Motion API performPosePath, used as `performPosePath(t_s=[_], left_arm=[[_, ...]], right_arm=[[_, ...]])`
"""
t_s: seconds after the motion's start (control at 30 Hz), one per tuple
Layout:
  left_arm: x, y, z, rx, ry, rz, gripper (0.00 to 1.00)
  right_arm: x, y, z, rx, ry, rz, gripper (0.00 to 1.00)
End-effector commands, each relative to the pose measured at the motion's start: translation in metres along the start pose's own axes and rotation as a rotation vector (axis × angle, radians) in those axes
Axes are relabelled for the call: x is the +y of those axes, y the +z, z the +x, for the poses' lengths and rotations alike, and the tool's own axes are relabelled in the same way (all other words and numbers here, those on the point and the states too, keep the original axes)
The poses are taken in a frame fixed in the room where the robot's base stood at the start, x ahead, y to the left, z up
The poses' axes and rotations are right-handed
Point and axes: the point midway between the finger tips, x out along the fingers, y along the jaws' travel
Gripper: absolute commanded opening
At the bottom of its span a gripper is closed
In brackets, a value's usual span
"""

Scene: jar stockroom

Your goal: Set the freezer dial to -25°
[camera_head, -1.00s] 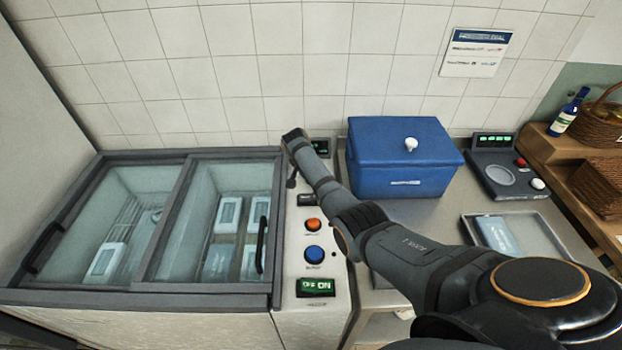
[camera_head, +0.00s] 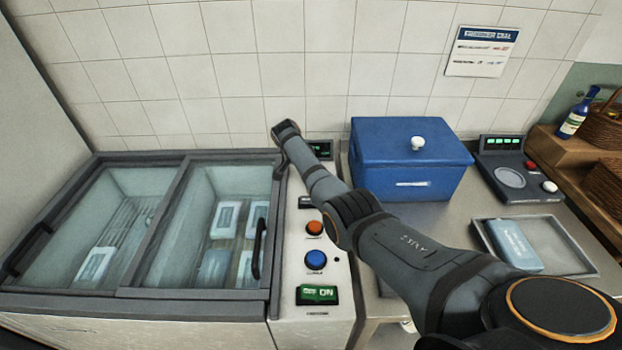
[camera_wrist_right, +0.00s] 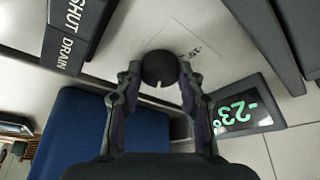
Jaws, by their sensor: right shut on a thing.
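The freezer dial (camera_wrist_right: 159,69) is a round black knob with a white pointer mark, in the right wrist view. My right gripper (camera_wrist_right: 158,80) has its two fingers on either side of the knob and is shut on it. The green display (camera_wrist_right: 243,116) beside the dial reads -23°. In the head view the display (camera_head: 320,149) is partly behind my right arm, and the dial is hidden. The freezer (camera_head: 150,225) has glass lids, shut, with white and blue packs inside. My left gripper is not in view.
The control panel also has an orange button (camera_head: 314,228), a blue button (camera_head: 316,260) and a green ON switch (camera_head: 317,294). A blue lidded box (camera_head: 411,165) stands right of the panel. A metal tray (camera_head: 577,260) holds a blue pack. A scale (camera_head: 512,178) stands behind it.

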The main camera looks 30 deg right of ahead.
Motion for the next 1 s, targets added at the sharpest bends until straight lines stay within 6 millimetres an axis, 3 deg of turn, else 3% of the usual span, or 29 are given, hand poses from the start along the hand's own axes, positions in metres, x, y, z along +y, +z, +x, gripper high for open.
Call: performPosePath(t_s=[0.2, 0.23, 0.4, 0.77, 1.0], left_arm=[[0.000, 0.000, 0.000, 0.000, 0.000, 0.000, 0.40], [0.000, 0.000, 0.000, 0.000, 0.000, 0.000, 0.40], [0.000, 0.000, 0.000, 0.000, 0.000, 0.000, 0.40], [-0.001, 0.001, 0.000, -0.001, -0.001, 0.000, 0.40], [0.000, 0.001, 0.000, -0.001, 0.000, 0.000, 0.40]], right_arm=[[0.000, 0.000, 0.000, 0.000, 0.001, 0.001, 0.07], [0.000, 0.000, 0.000, -0.001, 0.001, 0.001, 0.40], [0.000, 0.000, 0.000, 0.000, 0.001, 0.000, 0.61], [-0.001, 0.000, -0.007, 0.000, -0.003, 0.000, 0.61], [-0.001, 0.000, -0.060, 0.000, -0.006, 0.001, 0.61]])
